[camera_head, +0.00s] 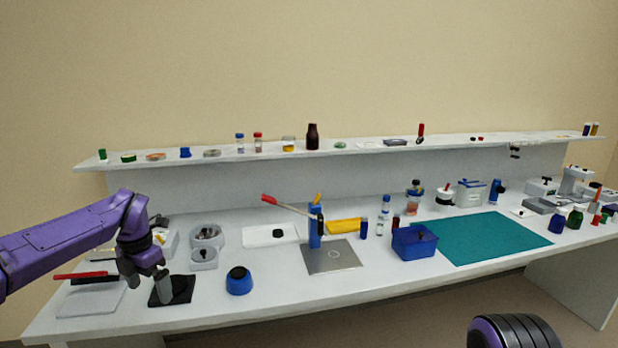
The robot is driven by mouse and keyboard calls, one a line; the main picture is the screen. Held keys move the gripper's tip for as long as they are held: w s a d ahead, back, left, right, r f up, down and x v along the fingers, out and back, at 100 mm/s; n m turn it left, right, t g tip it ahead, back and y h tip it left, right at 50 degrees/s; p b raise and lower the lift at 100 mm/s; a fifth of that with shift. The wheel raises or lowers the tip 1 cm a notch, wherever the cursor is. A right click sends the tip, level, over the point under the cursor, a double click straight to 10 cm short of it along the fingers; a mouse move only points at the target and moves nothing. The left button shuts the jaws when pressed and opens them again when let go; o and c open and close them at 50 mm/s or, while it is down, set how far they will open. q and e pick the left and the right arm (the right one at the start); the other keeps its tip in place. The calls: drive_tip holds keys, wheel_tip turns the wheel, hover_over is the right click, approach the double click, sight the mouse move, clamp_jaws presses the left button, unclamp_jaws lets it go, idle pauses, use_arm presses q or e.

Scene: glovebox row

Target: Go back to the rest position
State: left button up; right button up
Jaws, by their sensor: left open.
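My left arm comes in from the left. Its purple and dark gripper (146,277) is open and points down over the left end of the white bench (205,305).
A blue bin (414,243) and green mat (490,238) are farther right. A long shelf (360,147) runs behind.

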use_arm(q)
wheel_tip(320, 180, down, 12)
drive_tip(key=d+m+t+y, duration=0.1)
drive_tip(key=m+t+y, duration=0.3)
drive_tip(key=m+y, duration=0.25)
drive_tip(key=s+d+f+m+t, duration=0.1)
drive_tip(key=s+d+f+m, duration=0.25)
drive_tip(key=s+f, duration=0.3)
drive_tip(key=s+d+f+m+t, duration=0.2)
drive_tip(key=s+d+f+m, duration=0.1)
drive_tip(key=s+f+m, duration=0.3)
drive_tip(key=s+f+m+g+h, duration=0.1)
drive_tip(key=s+f+m, duration=0.3)
drive_tip(key=s, duration=0.9)
drive_tip(key=s+a+f+m+g+h, duration=0.1)
drive_tip(key=s+f+m, duration=0.4)
drive_tip(key=s, duration=0.8)
drive_tip(key=shift+g+h, duration=0.65)
drive_tip(key=shift+g, duration=0.45)
